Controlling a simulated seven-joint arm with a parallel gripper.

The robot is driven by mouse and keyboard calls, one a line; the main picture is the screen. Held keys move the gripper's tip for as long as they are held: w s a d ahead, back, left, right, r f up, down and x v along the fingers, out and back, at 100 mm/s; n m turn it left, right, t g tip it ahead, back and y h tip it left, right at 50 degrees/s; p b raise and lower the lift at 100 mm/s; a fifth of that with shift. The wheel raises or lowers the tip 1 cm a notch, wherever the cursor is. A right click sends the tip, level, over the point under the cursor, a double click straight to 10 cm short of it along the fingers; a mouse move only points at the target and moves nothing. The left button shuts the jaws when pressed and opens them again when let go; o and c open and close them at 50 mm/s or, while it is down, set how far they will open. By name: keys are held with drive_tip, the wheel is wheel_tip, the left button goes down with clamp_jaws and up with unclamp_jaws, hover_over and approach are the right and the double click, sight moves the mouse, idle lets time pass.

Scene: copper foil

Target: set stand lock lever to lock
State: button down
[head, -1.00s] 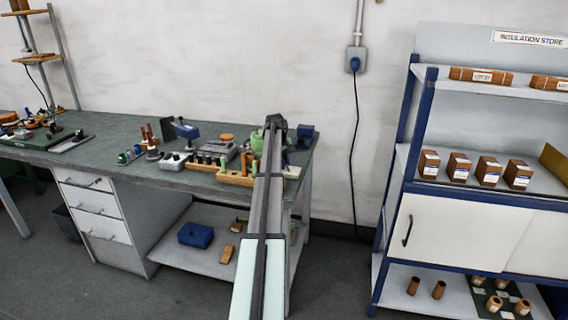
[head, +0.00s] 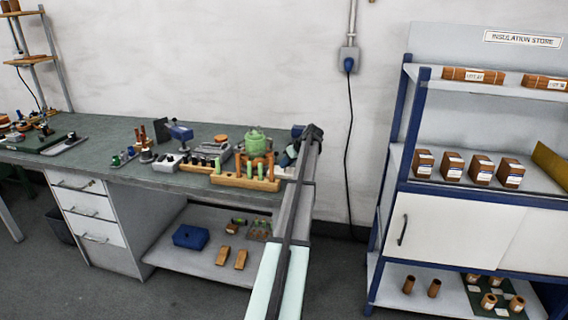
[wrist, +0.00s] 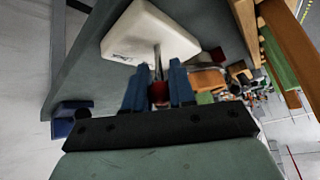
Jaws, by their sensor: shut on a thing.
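In the wrist view, a lever with a thin metal rod and a dark red knob (wrist: 158,93) rises from a white block (wrist: 150,30). In the head view, the end of my arm is at the right end of the green-topped workbench (head: 95,165). The lever and white block cannot be made out there, behind my arm.
The insulation shelf (head: 408,175) is to the right, across open floor.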

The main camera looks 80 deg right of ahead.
drive_tip(key=shift+s+a+f+t, duration=0.15)
drive_tip(key=shift+s+t, duration=0.15)
drive_tip(key=shift+t, duration=0.3)
drive_tip(key=shift+s+f+t, duration=0.15)
drive_tip(key=shift+s+t, duration=0.1)
drive_tip(key=shift+t, duration=0.35)
drive_tip(key=shift+s, duration=0.1)
drive_tip(key=c, duration=1)
unclamp_jaws()
drive_tip(key=v, duration=1.3)
drive_tip(key=shift+s+a+r, duration=0.1)
drive_tip(key=shift+s, duration=0.3)
drive_tip(key=shift+m, duration=0.3)
